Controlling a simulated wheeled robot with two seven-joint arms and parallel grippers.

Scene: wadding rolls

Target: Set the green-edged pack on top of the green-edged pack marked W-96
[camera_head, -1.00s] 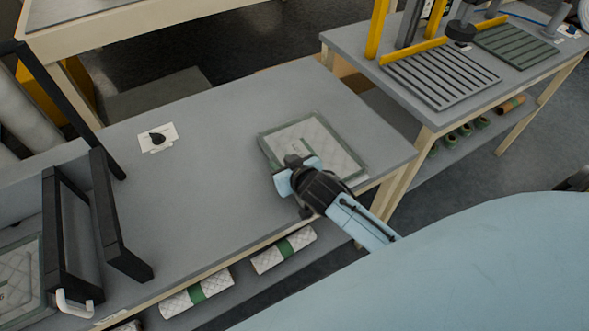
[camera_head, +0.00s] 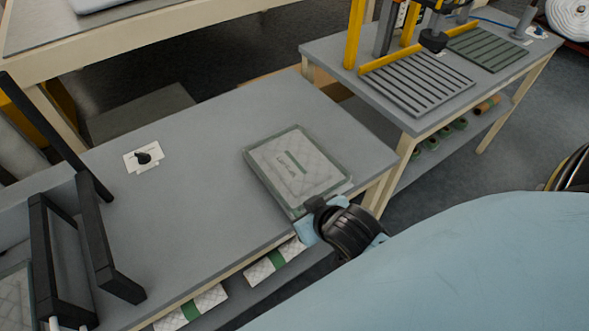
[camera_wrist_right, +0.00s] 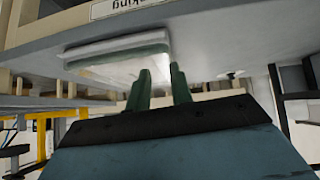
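A flat, quilted pack with a green edge (camera_head: 297,165) lies on the grey table near its right end. It has a green mark and writing too small to read. My right gripper (camera_head: 312,220) is at the pack's front corner, by the table's front edge. In the right wrist view the two green fingers (camera_wrist_right: 159,88) stand apart, with the pack's pale, green-rimmed side (camera_wrist_right: 118,56) just beyond them. Whether they touch it is unclear. Another quilted pack (camera_head: 14,298) shows partly at the lower left, beside a black frame; its marking is not readable. My left gripper is out of view.
Black upright frames (camera_head: 98,240) stand at the table's left. A white card with a dark knob (camera_head: 143,157) lies at the back left. Wrapped rolls (camera_head: 272,262) sit on the shelf below. A second table (camera_head: 350,80) with slatted mats stands right. The table's middle is clear.

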